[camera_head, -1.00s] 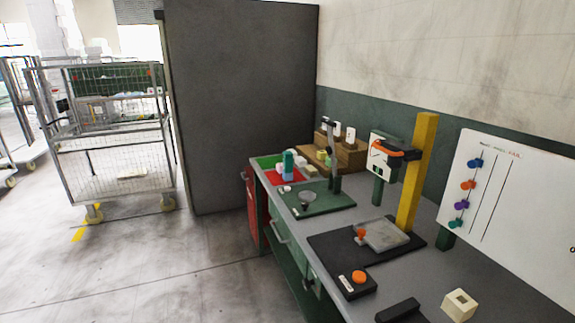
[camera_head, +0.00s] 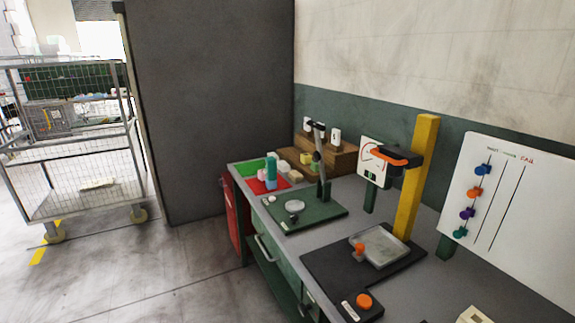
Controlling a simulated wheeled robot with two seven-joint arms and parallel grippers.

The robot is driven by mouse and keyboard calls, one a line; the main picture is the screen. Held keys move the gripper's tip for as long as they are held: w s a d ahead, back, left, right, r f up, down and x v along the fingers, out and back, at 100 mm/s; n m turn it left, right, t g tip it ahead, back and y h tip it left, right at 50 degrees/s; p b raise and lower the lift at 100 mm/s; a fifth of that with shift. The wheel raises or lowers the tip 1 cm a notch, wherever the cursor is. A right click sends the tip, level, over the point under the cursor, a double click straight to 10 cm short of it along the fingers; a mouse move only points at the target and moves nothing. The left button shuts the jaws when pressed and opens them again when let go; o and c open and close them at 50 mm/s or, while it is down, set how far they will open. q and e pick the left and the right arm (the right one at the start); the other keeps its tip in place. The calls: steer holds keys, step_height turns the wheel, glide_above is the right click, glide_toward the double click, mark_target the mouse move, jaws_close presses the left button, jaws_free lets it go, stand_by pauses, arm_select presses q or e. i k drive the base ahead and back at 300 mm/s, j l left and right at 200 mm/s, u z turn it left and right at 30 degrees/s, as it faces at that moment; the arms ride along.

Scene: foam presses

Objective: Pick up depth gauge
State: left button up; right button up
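I cannot single out a depth gauge for certain. Two small white-faced items (camera_head: 336,135) stand on the stepped wooden rack (camera_head: 345,160) at the back of the bench; they are too small to identify. A green mat (camera_head: 325,211) carries a dark upright stand (camera_head: 324,189) and a pale round cup-like piece (camera_head: 295,206). A black base (camera_head: 322,262) carries a shallow grey tray (camera_head: 379,236), an orange knob (camera_head: 360,248) and an orange button (camera_head: 364,301). Neither of my grippers is in view.
A yellow post (camera_head: 414,195) rises behind the tray. A whiteboard (camera_head: 515,205) with coloured magnets stands at right. Green and red trays (camera_head: 262,186) with small bottles lie at the bench's far left. A wire cage cart (camera_head: 70,140) stands left; the floor before the bench is clear.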

mark_target(271, 163)
steer(key=i+j+z, duration=0.45)
steer(key=j, duration=0.25)
steer(key=i+j+z, duration=0.5)
steer(key=j, duration=0.4)
steer(key=i+j+z, duration=0.25)
steer(key=j+z, duration=0.2)
steer(key=j, duration=0.55)
steer(key=j+z, duration=0.45)
steer(key=j, duration=0.55)
steer(key=j+z, duration=0.5)
steer(key=j, duration=0.6)
steer(key=k, duration=0.05)
